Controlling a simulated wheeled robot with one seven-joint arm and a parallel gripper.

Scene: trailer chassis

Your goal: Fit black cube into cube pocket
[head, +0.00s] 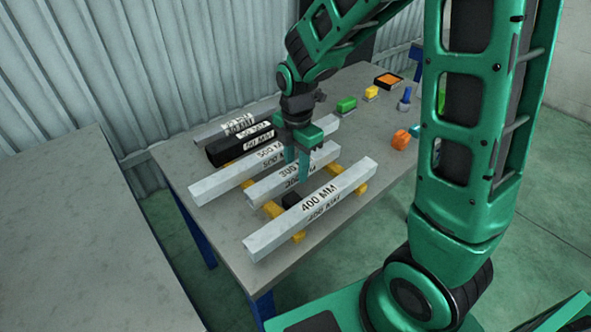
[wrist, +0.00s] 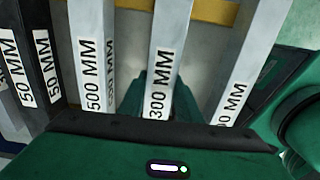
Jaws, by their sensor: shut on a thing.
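A small black block (head: 292,199), likely the black cube, sits low between the 300 MM and 400 MM bars in the head view, partly hidden by them. I cannot make out a cube pocket. My gripper (head: 296,167) points down over the workbench. Its teal fingers are shut on the grey bar marked 300 MM (head: 262,188), one finger on each side. The wrist view shows this bar (wrist: 171,45) running between the fingers (wrist: 160,98). The black block is not visible in the wrist view.
The grey 400 MM bar (head: 335,198) and 500 MM bar (head: 212,186) lie on either side, over yellow supports (head: 298,237). A black 50 MM bar (head: 222,153) lies further left. Green (head: 346,104), yellow (head: 371,92) and orange (head: 401,139) pieces stand at the back right of the workbench (head: 185,150).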

